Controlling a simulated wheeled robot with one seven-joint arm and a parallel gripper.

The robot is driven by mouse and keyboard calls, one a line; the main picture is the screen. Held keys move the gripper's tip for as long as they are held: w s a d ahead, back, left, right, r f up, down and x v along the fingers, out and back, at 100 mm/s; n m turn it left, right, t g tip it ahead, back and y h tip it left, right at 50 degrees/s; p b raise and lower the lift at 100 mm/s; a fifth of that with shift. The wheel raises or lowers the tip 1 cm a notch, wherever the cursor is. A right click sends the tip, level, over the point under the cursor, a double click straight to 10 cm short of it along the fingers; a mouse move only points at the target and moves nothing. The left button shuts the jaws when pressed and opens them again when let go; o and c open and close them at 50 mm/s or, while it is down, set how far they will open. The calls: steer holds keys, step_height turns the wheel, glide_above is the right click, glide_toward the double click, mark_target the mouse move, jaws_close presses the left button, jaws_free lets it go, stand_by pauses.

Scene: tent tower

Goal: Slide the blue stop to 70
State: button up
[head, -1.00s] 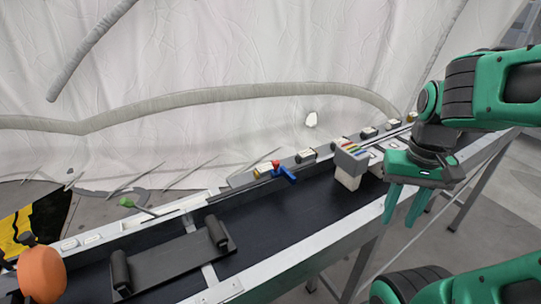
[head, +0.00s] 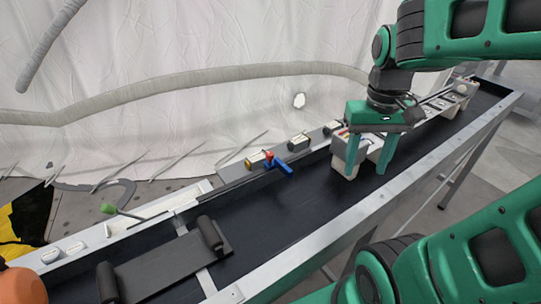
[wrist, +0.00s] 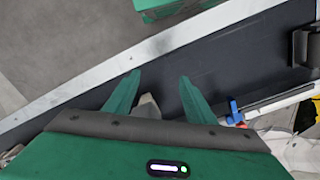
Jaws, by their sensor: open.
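The blue stop (head: 283,167) is a small blue piece with a red knob (head: 268,156), sitting on the rail along the far edge of the dark belt. It also shows in the wrist view (wrist: 236,114), right of the fingers. No scale number can be read, so its setting cannot be told. My gripper (head: 367,170) points down over the belt, right of the stop and apart from it. Its two green fingers (wrist: 158,78) are spread with nothing held. A pale block (head: 342,160) with a coloured top stands close by, partly hidden by the gripper.
The conveyor belt (head: 300,205) is clear between the pale block and the dark roller plate (head: 165,268) at left. Small labelled boxes (head: 298,143) line the far rail. An orange round thing (head: 20,285) is at lower left. A white tent wall rises behind.

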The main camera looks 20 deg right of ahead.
steer(key=w+a+r+n, duration=0.35)
steer(key=w+a, duration=0.45)
steer(key=w, duration=0.3)
steer(key=n, duration=0.3)
glide_toward(272, 153)
steer(key=shift+s+d+f, duration=0.1)
steer(key=shift+s+d, duration=0.2)
steer(key=shift+s, duration=0.05)
steer(key=shift+w+a+f, duration=0.1)
steer(key=shift+a, duration=0.15)
step_height(272, 153, down, 11)
steer(key=shift+r, duration=0.2)
jaws_close()
steer(key=shift+w+d, duration=0.1)
